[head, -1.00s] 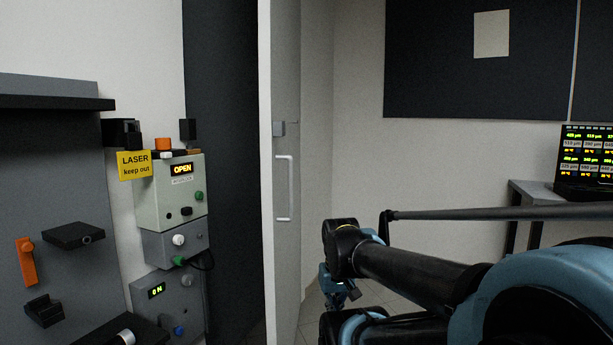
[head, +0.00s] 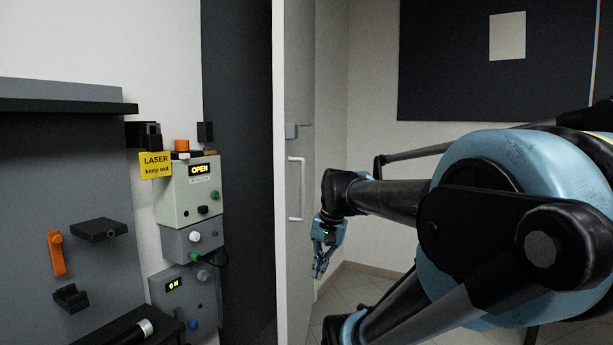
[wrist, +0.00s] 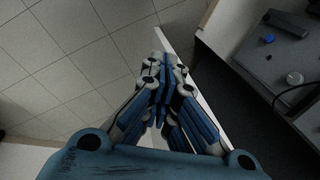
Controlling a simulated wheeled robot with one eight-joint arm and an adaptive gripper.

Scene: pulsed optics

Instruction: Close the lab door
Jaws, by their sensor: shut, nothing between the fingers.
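The lab door (head: 299,240) is a pale panel that stands open, seen at a steep angle in the head view, with a dark gap to its left. My gripper (head: 318,272) hangs fingers-down just right of the door, below handle height.
Grey control boxes (head: 189,192) with a lit OPEN display and a yellow laser sign (head: 155,165) are on the wall left of the doorway. A grey panel with an orange part (head: 56,253) stands at the far left. Tiled floor (head: 350,290) is free beyond the door.

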